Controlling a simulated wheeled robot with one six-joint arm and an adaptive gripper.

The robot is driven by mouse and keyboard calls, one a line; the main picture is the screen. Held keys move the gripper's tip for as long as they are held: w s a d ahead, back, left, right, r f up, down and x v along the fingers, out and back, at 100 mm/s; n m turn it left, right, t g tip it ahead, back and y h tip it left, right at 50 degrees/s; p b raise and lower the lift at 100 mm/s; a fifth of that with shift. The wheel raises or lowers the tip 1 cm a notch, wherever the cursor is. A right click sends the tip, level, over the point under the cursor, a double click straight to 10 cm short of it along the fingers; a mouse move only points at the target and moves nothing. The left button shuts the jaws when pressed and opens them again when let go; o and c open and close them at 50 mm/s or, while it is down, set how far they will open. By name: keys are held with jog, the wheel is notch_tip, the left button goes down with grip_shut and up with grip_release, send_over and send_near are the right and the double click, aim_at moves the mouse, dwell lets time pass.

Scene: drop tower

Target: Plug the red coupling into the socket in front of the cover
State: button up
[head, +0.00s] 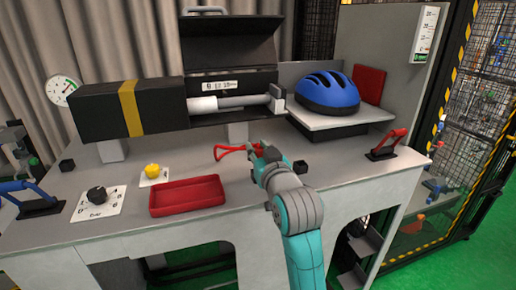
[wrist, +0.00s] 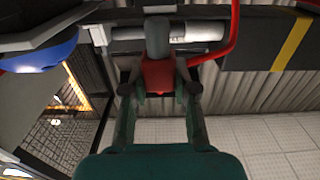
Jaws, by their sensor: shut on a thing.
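My gripper (head: 259,153) is above the bench, in front of the open compartment. In the wrist view my gripper (wrist: 158,88) is shut on the red coupling (wrist: 158,74), whose grey round nose points away from my palm. A red hose or bent bar (wrist: 232,35) runs beside it; in the head view it shows as a red loop (head: 222,152) left of my fingers. The black cover (head: 232,42) stands raised at the back. In front of it lie a white cylinder (head: 203,103) and a grey rod. A grey fitting (head: 277,98) is at the right end; I cannot tell whether it is the socket.
A blue helmet (head: 328,91) sits on a white plate right of the compartment. A black box with a yellow band (head: 130,108) is left. A red tray (head: 187,196), yellow knob (head: 153,171), black dial (head: 97,195) and red lever (head: 388,145) stand on the bench.

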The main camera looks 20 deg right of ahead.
jog(key=shift+f, duration=0.35)
jog(key=shift+f, duration=1.15)
jog(key=shift+f, duration=0.25)
jog(key=o, duration=0.9)
jog(key=shift+o, duration=0.2)
jog(key=s, duration=1.2)
